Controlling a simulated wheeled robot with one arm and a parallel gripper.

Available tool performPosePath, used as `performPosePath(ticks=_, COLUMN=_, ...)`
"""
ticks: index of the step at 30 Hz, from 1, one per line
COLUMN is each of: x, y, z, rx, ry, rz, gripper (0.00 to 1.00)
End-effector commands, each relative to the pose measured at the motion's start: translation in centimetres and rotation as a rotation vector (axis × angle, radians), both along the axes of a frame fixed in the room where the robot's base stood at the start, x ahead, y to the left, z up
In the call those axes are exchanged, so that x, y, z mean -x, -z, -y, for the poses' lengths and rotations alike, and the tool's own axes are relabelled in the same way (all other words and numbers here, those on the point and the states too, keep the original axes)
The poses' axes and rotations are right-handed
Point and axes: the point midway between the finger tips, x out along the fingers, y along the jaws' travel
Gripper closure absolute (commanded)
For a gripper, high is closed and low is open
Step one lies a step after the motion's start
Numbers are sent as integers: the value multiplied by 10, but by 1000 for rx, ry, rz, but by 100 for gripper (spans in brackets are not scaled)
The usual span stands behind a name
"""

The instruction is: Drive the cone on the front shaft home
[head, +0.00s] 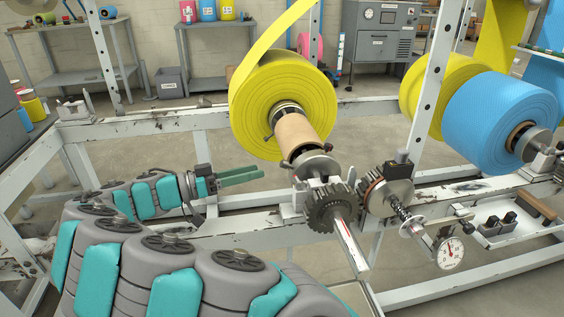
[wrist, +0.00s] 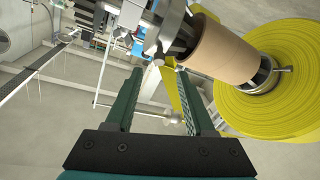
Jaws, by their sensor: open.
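The front shaft carries a yellow roll (head: 262,100) with a bare brown core (head: 300,133) sticking out of its near side. A grey metal cone with a round collar (head: 317,166) sits at the core's near end, by the frame bearing. In the wrist view its dark ribbed part (wrist: 182,45) shows at the end of the brown core (wrist: 214,50). A second dark ribbed piece with a metal lever (wrist: 268,76) shows where the core meets the yellow roll (wrist: 275,105). My gripper (head: 260,173) is open and empty, left of the cone and apart from it; its green fingers (wrist: 155,75) reach forward.
A toothed gear (head: 331,207) and shaft end stand at the near rail, with a dial gauge (head: 449,251) to the right. A blue roll (head: 497,112) hangs on another shaft. White frame rails (head: 240,229) run around the shafts. Space left of the yellow roll is clear.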

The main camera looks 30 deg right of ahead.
Motion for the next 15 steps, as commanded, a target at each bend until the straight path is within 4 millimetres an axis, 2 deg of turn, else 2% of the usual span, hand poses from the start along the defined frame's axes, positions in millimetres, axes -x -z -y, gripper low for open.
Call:
performPosePath(ticks=5, x=2, y=-2, z=15, rx=-1, ry=3, rz=0, gripper=46)
performPosePath(ticks=15, x=7, y=-1, z=65, rx=-3, ry=3, rz=-2, gripper=46)
